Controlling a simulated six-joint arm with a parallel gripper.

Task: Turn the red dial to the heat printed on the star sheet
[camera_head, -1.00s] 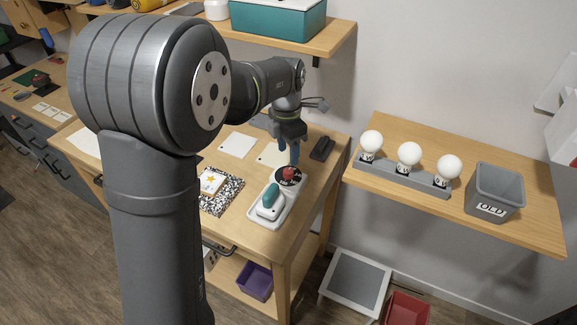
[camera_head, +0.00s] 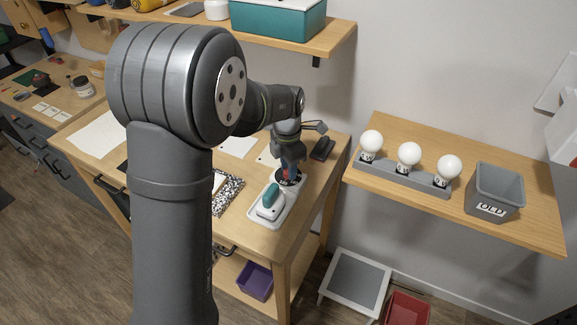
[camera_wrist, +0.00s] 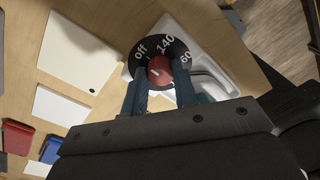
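The red dial (camera_wrist: 160,70) sits in the middle of a black ring (camera_wrist: 140,62) printed "off", "140" and a partly cut number ending in "60". A pale line shows on the dial. My gripper (camera_wrist: 161,80) has its two blue fingers apart, one on each side of the dial; I cannot tell whether they touch it. In the head view my gripper (camera_head: 290,164) points down over the red dial (camera_head: 285,173), which is partly covered. The star sheet (camera_head: 219,182) shows only as a white sliver beside my arm; its star and print are hidden.
The dial is on a white base (camera_head: 264,215) holding a teal-handled tool (camera_head: 270,196). A speckled notebook (camera_head: 230,192) lies to its left, a dark object (camera_head: 322,149) behind right. A shelf with bulbs (camera_head: 409,155) and a grey bin (camera_head: 494,191) stands right.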

